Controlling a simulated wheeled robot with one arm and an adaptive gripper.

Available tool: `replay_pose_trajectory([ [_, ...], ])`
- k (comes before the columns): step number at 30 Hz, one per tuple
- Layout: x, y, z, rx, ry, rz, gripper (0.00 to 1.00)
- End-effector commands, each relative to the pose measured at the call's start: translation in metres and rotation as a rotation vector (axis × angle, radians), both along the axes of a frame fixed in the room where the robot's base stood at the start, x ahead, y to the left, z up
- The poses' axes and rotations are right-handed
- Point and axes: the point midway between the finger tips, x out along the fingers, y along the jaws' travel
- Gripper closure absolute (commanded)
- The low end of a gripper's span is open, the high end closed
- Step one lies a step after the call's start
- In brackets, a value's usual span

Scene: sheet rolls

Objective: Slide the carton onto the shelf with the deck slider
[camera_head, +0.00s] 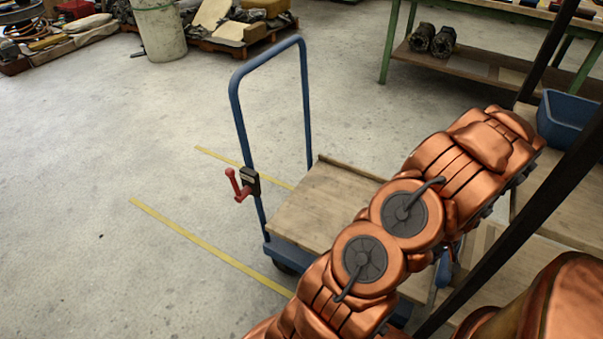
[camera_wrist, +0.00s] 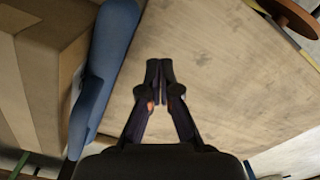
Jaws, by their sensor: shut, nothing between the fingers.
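The carton (camera_wrist: 50,80) is a brown box with a paler tape strip, at the left edge of the wrist view. In the head view I cannot make it out behind my arm. A blue bar (camera_wrist: 103,75), which looks like the deck slider, stands between the carton and my gripper, close along the carton's side. A bit of blue (camera_head: 444,268) shows past my arm in the head view; I cannot tell if it is the same part. My gripper (camera_wrist: 159,68) is shut and empty over the bare wooden deck (camera_wrist: 225,70), right of the blue bar. The trolley deck (camera_head: 325,205) also shows in the head view.
The trolley has a tall blue handle (camera_head: 236,105) with a red lever (camera_head: 238,186). Wooden shelving (camera_head: 555,215) with a dark post and a blue bin (camera_head: 566,118) stands at the right. Yellow lines (camera_head: 205,242) mark open floor at the left.

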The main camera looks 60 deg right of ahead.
Motion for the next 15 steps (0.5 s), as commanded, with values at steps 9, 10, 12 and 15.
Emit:
replay_pose_trajectory([
  [9, 0.000, -0.002, 0.023, -0.005, 0.000, 0.000, 1.00],
  [10, 0.000, -0.002, 0.025, -0.005, 0.000, 0.000, 1.00],
  [12, 0.000, -0.002, 0.029, -0.006, 0.000, 0.000, 1.00],
  [15, 0.000, -0.002, 0.035, -0.006, 0.000, 0.000, 1.00],
])
